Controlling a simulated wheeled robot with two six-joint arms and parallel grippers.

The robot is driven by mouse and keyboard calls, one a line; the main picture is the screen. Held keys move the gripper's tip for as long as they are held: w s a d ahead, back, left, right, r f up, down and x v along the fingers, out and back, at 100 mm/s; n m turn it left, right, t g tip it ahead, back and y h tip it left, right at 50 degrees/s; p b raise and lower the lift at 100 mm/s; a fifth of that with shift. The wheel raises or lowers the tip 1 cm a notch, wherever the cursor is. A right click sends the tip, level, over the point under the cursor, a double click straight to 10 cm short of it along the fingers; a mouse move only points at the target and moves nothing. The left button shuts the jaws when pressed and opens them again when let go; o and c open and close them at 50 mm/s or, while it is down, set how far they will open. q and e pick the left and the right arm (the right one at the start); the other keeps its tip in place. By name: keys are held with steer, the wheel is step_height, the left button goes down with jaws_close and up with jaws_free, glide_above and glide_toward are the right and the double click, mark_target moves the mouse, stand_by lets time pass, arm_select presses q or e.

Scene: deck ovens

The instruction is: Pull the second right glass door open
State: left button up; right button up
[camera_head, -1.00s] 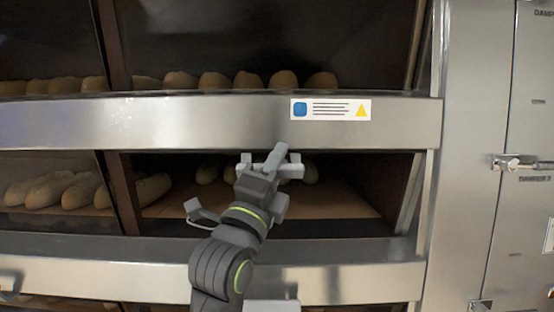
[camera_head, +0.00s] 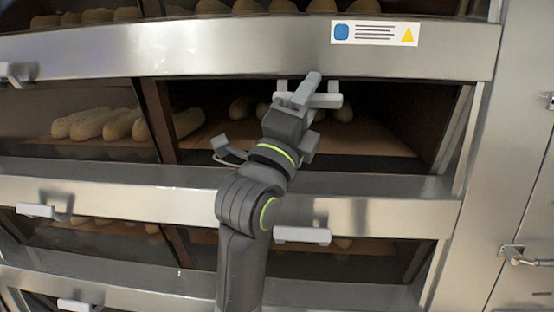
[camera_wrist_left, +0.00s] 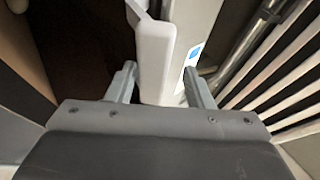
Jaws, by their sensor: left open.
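My left gripper (camera_head: 307,92) is at the top of the right-hand oven opening in the second row of the head view, just below a steel band (camera_head: 240,50). A pale bar handle (camera_head: 330,101) shows at its fingertips. In the left wrist view my left gripper (camera_wrist_left: 160,85) is open, with the white handle (camera_wrist_left: 155,50) between its two fingers. I cannot tell whether the fingers touch it. The glass of this door (camera_head: 380,115) is hard to make out, with loaves (camera_head: 240,107) visible inside. My right gripper is not in view.
Another pale handle (camera_head: 302,235) is on the lower right door, and one (camera_head: 35,211) is on the lower left. A label (camera_head: 375,33) is on the steel band. A steel cabinet with latches (camera_head: 512,252) stands at the right.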

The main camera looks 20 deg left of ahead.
arm_select(q)
steer(key=b+v, duration=1.4)
steer(key=b, duration=0.4)
steer(key=shift+s+f+b, duration=0.25)
steer(key=shift+s+b, duration=0.05)
steer(key=shift+y, duration=0.3)
